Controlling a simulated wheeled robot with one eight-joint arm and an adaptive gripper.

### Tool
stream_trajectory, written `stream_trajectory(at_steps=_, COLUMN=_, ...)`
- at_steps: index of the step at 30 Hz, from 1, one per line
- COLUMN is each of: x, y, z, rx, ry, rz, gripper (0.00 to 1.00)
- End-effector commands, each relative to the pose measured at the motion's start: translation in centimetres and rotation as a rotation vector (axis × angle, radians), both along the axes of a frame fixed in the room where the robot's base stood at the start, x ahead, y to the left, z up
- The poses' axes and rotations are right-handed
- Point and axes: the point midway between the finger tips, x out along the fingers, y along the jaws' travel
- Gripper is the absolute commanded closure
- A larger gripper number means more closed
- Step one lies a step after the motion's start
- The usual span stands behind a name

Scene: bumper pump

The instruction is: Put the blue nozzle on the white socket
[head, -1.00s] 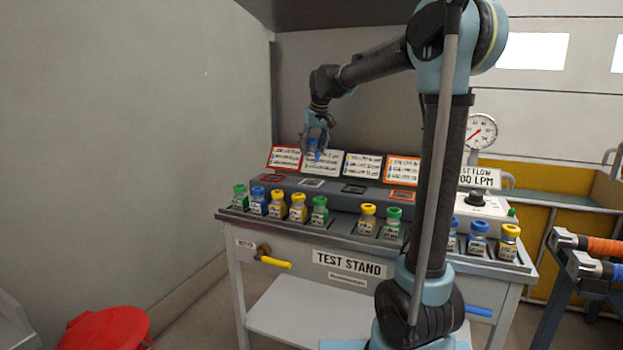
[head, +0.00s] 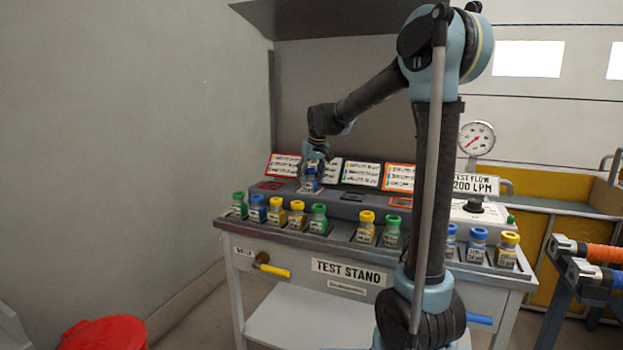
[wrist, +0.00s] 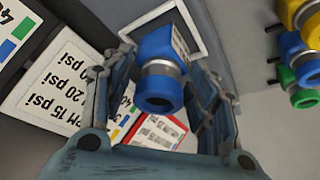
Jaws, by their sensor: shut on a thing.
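My gripper (head: 313,164) is shut on the blue nozzle (wrist: 160,82), with a finger on each side of it in the wrist view. The nozzle has a blue cap, a metal collar and a label. In the head view the blue nozzle (head: 310,180) is upright below the fingers, at the top of the grey stand. The white socket shows in the wrist view as a white square outline (wrist: 190,25) around the nozzle's far end. In the head view the nozzle and gripper hide most of it. I cannot tell whether the nozzle touches the socket.
Several green, blue and yellow nozzles stand in the front row, including a green one (head: 318,219). The red socket (head: 271,184) is to the left, the black (head: 352,197) and orange (head: 400,202) sockets to the right. Instruction cards (head: 360,173) stand close behind.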

Motion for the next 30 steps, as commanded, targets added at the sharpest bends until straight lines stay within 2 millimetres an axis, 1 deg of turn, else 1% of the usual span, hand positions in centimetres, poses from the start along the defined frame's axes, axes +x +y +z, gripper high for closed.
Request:
stream_trajectory(at_steps=2, x=0.0, y=0.0, z=-0.1, rx=0.000, ry=0.000, rz=0.000, gripper=0.78)
stream_trajectory(at_steps=3, x=0.0, y=0.0, z=-0.1, rx=0.000, ry=0.000, rz=0.000, gripper=0.40)
stream_trajectory(at_steps=5, x=0.0, y=0.0, z=-0.1, rx=0.000, ry=0.000, rz=0.000, gripper=0.27)
stream_trajectory(at_steps=15, x=0.0, y=-0.1, z=-0.1, rx=0.000, ry=0.000, rz=-0.001, gripper=0.27)
stream_trajectory(at_steps=19, x=-0.1, y=-0.2, z=0.4, rx=0.000, ry=0.000, rz=-0.002, gripper=0.27)
stream_trajectory(at_steps=23, x=-0.7, y=-0.5, z=1.9, rx=0.000, ry=0.000, rz=-0.002, gripper=0.27)
stream_trajectory(at_steps=30, x=-2.3, y=-1.3, z=6.3, rx=0.000, ry=0.000, rz=-0.002, gripper=0.27)
